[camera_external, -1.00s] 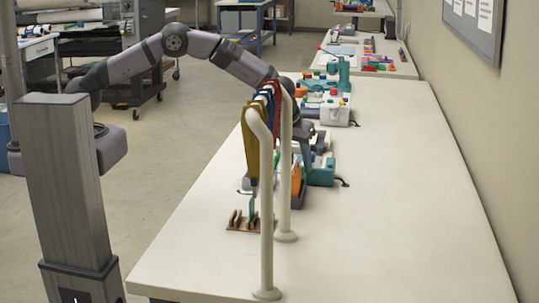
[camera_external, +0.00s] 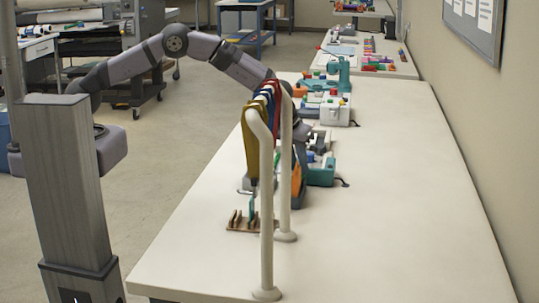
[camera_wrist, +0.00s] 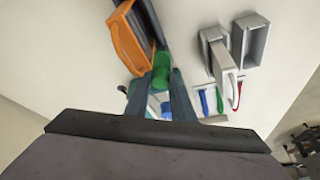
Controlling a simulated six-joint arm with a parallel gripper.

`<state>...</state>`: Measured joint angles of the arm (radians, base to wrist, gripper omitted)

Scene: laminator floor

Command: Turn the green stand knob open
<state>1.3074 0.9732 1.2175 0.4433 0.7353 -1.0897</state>
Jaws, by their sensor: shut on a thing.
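The green knob (camera_wrist: 160,77) shows in the wrist view, between the two dark fingers of my gripper (camera_wrist: 162,82). The fingers are shut on it, and they hide part of its sides. A second green part sits directly above it in the picture. In the external view, a teal-green stand (camera_external: 322,174) is on the table. The knob cannot be made out in that view.
Grey holders (camera_wrist: 248,40) and small blue, green and red items are on the right. A pale rail (camera_external: 266,215) with coloured straps (camera_external: 252,145) stands in front. The table's right side is clear.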

